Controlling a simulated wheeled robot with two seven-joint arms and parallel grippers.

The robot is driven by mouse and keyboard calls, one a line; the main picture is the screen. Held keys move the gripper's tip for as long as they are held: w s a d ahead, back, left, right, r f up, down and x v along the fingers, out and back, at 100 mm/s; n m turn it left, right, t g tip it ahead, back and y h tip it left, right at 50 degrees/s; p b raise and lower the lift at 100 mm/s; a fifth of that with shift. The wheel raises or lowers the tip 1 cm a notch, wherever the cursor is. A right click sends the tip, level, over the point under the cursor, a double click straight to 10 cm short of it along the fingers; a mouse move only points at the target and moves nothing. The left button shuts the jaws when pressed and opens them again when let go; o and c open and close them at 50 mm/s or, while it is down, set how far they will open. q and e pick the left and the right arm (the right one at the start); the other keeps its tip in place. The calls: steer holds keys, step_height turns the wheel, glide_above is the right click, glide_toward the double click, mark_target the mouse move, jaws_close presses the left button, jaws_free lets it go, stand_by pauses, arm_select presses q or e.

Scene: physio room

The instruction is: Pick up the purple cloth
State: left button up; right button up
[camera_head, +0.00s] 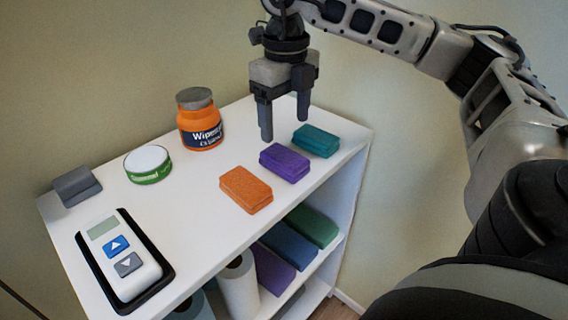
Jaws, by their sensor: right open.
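The purple cloth (285,162) is a small folded block lying on the white shelf top, between an orange cloth (246,189) and a teal cloth (316,140). My right gripper (285,121) is open and empty, with its fingers pointing down. In the picture its fingertips show just above and behind the purple cloth, apart from it. I cannot tell exactly how high they are above the shelf top. My left gripper is not in view.
On the white shelf unit (200,232) stand an orange wipes jar (200,122), a green-and-white tin (147,165), a grey block (77,187) and a white device with arrow buttons (121,256). Rolls and coloured blocks fill the lower shelves. Walls rise behind and at the right.

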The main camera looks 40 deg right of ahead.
mark_target(284, 155)
steer(key=shift+w+f, duration=0.1)
steer(key=shift+f, duration=3.45)
steer(key=c, duration=1.1)
